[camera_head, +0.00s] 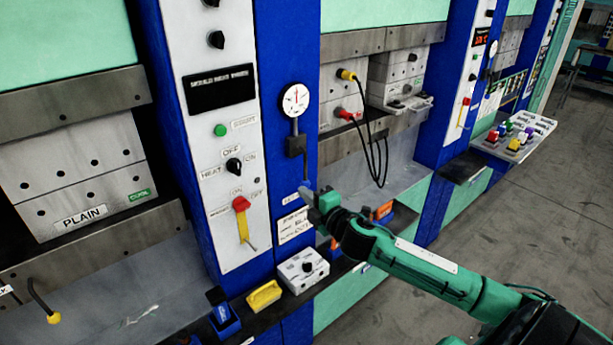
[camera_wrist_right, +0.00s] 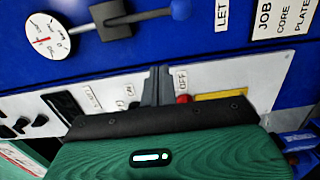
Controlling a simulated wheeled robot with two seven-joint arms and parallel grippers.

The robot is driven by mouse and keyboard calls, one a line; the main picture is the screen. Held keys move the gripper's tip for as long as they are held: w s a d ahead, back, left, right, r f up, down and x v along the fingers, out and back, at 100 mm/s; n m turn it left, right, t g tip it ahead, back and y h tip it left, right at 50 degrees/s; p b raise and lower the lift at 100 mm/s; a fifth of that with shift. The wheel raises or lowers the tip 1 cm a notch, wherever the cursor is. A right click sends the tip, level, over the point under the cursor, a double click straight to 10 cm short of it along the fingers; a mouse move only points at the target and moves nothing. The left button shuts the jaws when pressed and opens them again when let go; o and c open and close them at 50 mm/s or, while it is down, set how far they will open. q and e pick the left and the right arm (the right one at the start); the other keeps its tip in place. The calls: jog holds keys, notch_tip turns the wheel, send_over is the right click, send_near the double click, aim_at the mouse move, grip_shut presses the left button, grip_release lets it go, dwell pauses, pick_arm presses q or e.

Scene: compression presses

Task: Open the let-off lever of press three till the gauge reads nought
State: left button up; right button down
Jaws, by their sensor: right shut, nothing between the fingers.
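A round white gauge (camera_head: 295,99) with a red needle is on the blue press column; its reading is too small to tell. Below it a dark valve block (camera_head: 294,145) carries the let-off lever (camera_head: 306,166), a thin rod hanging down. In the right wrist view the gauge (camera_wrist_right: 47,34), the block (camera_wrist_right: 111,19) and the lever's blue knob (camera_wrist_right: 181,9) show along the top. My right gripper (camera_head: 309,194) is shut and empty, just below the lever's end in the head view; I see no contact. It also shows in the right wrist view (camera_wrist_right: 157,75). My left gripper is out of view.
A white control panel (camera_head: 220,130) with a red-and-yellow switch (camera_head: 242,212) is left of the gauge. A grey box (camera_head: 302,270) and a yellow block (camera_head: 264,295) sit on the ledge below. Black cables (camera_head: 378,150) hang at right. A tray of coloured items (camera_head: 515,138) stands farther off.

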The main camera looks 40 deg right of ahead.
aim_at(307, 180)
jog(key=w+d+p, duration=0.1)
jog(key=w+p, duration=0.1)
jog(key=w, duration=0.1)
jog(key=w+d+p, duration=0.1)
jog(key=w, duration=0.1)
jog(key=shift+w+d+r, duration=0.1)
jog(key=shift+w+d, duration=0.05)
jog(key=shift+d, duration=0.2)
jog(key=shift+d+p, duration=0.35)
jog(key=shift+d, duration=0.2)
jog(key=shift+w, duration=0.1)
jog(key=shift+d+f, duration=0.1)
jog(key=shift+f, duration=0.1)
